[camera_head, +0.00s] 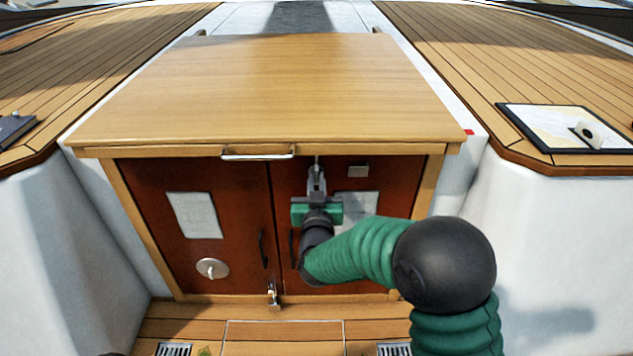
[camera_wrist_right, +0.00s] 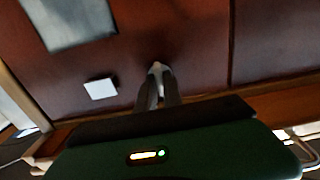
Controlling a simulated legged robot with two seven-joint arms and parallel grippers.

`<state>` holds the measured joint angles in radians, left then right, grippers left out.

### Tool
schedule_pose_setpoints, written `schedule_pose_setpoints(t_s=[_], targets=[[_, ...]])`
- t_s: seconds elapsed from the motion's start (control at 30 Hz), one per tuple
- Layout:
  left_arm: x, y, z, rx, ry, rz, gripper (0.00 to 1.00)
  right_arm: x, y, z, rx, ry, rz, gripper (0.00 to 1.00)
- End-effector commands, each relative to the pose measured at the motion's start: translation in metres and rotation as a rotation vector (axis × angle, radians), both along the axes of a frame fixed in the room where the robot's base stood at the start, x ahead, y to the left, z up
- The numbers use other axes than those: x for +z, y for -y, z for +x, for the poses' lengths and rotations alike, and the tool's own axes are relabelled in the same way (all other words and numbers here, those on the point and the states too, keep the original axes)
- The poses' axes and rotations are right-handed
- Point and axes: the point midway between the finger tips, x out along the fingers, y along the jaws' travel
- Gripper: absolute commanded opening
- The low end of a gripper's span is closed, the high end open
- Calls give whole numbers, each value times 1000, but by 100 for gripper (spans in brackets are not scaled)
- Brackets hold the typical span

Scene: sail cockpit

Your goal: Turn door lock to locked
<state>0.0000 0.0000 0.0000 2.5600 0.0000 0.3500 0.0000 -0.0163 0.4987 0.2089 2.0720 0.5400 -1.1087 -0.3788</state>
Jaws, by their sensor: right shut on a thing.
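The cabinet has two dark red doors, a left door (camera_head: 150,215) and a right door (camera_head: 390,190), both closed. My right gripper (camera_head: 317,172) reaches the upper part of the right door, just under the overhanging wooden top. Its fingers are shut on a small pale metal door lock (camera_wrist_right: 157,67), seen between the fingertips in the right wrist view. In the head view a thin bit of the lock (camera_head: 316,160) shows above the fingers; the rest is hidden, so I cannot tell its turn angle. My left gripper is not in view.
A metal handle bar (camera_head: 258,156) runs along the front edge of the wooden top (camera_head: 270,90). A small square plate (camera_head: 358,171) sits right of my gripper. A round fitting (camera_head: 211,268) is on the left door, and a latch (camera_head: 273,293) at the bottom centre.

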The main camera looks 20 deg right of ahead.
Motion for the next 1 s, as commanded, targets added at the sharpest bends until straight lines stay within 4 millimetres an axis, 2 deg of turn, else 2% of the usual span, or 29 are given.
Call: schedule_pose_setpoints(t_s=[0.03,0.4,0.43,0.6,0.87,1.0], targets=[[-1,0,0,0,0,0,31,-7,-1,-1,3,-17,-4,0],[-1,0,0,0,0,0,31,-7,-1,-1,3,-19,-10,0],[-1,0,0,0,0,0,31,-7,-1,-1,3,-19,-10,13],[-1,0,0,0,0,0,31,-4,0,-1,2,-13,-10,33],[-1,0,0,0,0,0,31,-1,0,-2,1,-7,-9,33],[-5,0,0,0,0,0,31,-3,-5,-13,3,-7,-9,33]])
